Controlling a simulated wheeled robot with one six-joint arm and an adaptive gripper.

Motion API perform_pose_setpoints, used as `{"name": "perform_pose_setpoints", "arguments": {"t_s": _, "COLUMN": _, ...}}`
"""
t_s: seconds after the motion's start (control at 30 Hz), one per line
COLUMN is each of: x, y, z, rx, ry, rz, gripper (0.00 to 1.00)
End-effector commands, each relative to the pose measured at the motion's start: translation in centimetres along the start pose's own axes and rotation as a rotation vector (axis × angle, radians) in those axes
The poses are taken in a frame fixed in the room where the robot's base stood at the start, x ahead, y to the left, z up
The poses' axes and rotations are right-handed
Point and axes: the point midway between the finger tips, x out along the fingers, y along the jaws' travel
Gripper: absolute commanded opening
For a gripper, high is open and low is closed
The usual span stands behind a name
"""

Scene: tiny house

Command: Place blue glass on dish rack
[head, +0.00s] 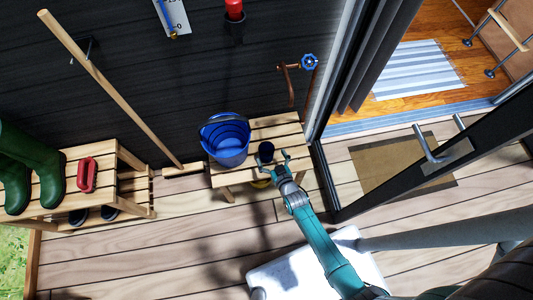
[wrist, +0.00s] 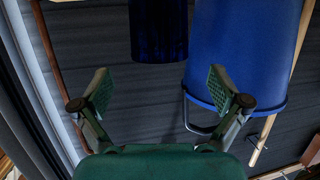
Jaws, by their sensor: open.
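The dark blue glass (head: 266,150) stands on a small slatted wooden bench (head: 278,131), next to a blue bucket. My gripper (head: 283,163) is just to the right of the glass at the bench's front. In the wrist view the glass (wrist: 158,30) is beyond the gap between the spread fingers of my gripper (wrist: 158,78), centred between them and cut off by the top edge. My gripper is open and holds nothing. No dish rack shows in either view.
The blue bucket (head: 226,139) stands close left of the glass; it also shows in the wrist view (wrist: 240,50). A wooden pole (head: 110,90) leans on the dark wall. An open glass door (head: 440,150) is at right. Green boots (head: 45,165) stand on a left bench.

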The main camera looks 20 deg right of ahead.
Motion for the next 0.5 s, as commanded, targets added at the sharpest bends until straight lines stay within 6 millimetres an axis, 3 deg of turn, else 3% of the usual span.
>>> {"name": "perform_pose_setpoints", "arguments": {"t_s": 0.5, "x": 5.0, "y": 0.0, "z": 0.4, "rx": 0.000, "ry": 0.001, "rz": 0.000, "gripper": 0.98}}
